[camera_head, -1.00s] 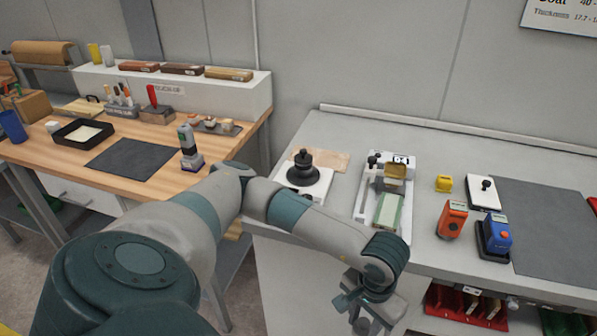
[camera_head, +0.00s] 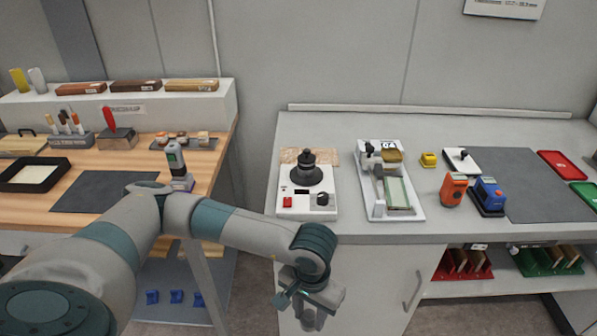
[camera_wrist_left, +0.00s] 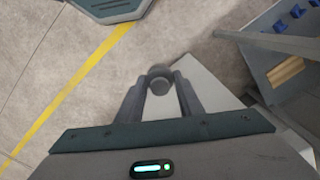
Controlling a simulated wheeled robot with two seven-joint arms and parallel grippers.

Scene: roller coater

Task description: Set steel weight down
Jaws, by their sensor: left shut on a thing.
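My left gripper (camera_head: 309,303) hangs in front of the grey bench's cabinet, below the bench top's front edge. It is shut on the steel weight (camera_head: 309,321), a small grey cylinder pointing down below the fingers. In the left wrist view the weight (camera_wrist_left: 160,77) sits between the two fingertips (camera_wrist_left: 159,92), above the floor. My right gripper is not in view.
On the grey bench (camera_head: 455,213) stand a white device with a black knob (camera_head: 305,205), a white coater frame (camera_head: 379,209), an orange meter (camera_head: 453,190) and a blue meter (camera_head: 489,195). A wooden bench (camera_head: 215,160) is at the left. The dark mat (camera_head: 545,190) is bare.

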